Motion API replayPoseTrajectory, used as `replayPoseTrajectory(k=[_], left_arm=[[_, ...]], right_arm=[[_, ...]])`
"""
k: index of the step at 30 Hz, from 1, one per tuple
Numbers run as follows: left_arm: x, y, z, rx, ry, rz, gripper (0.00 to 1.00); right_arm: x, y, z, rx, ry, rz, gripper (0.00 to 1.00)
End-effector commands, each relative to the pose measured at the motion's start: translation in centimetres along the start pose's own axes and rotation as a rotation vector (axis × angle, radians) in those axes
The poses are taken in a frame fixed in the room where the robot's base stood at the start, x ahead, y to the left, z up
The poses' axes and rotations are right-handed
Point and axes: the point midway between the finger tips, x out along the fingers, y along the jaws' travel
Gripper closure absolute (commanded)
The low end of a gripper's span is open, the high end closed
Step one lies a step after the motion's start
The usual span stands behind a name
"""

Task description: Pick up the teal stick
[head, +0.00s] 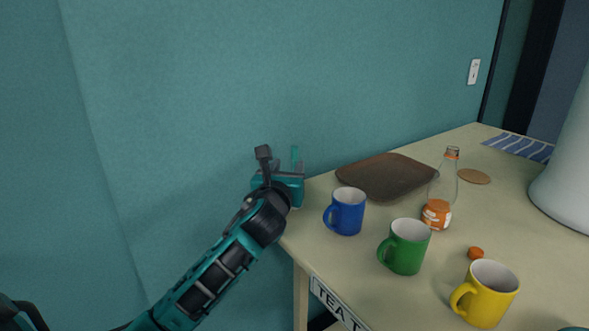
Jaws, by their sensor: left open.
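My left gripper (280,163) is open at the table's left back corner, in front of the teal wall. A short upright teal piece (295,156) shows at its right finger. It looks like the teal stick, but I cannot tell for sure whether it is the stick or part of the gripper. It is not clamped, and its lower end is hidden by the gripper. No other teal stick can be made out. My right gripper is not in view.
The table (530,260) holds a brown tray (385,178), a blue mug (347,214), a green mug (406,249), a yellow mug (487,296), a bottle with an orange label (437,213), a small orange ball (475,253), a round coaster (474,176) and a striped cloth (517,147). A large pale cylinder (570,170) stands at right.

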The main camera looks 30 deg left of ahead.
Motion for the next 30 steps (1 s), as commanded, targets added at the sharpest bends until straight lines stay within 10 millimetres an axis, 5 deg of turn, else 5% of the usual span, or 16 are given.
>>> replayPoseTrajectory(k=[21,30], left_arm=[[7.4,-0.1,0.5,-0.003,0.002,0.0,0.55],[8.0,-0.1,0.6,-0.002,0.001,-0.001,0.55]], right_arm=[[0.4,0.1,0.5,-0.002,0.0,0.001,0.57],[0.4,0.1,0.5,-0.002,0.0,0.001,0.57]])
